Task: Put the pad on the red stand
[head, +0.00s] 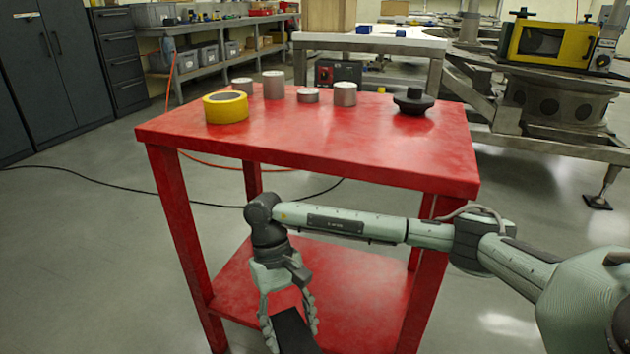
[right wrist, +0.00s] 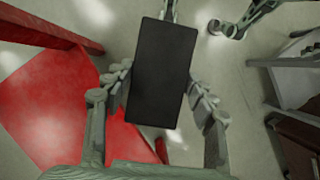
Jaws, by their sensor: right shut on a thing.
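The pad is a flat black rectangular block (head: 292,331), and it also shows in the right wrist view (right wrist: 162,72). My right gripper (head: 290,318) is shut on the pad, with a finger on each side of it; the gripper's fingers also show in the right wrist view (right wrist: 163,95). It hangs low in front of the red stand (head: 300,158), below the level of its top. The lower end of the pad is cut off by the head view's bottom edge. My left gripper is not in the head view.
On the stand's top are a yellow tape roll (head: 226,107), several grey cylinders such as one at the back (head: 273,85), and a black knob-like part (head: 413,101). The front and middle of the top are clear. The stand has a lower red shelf (head: 350,290).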

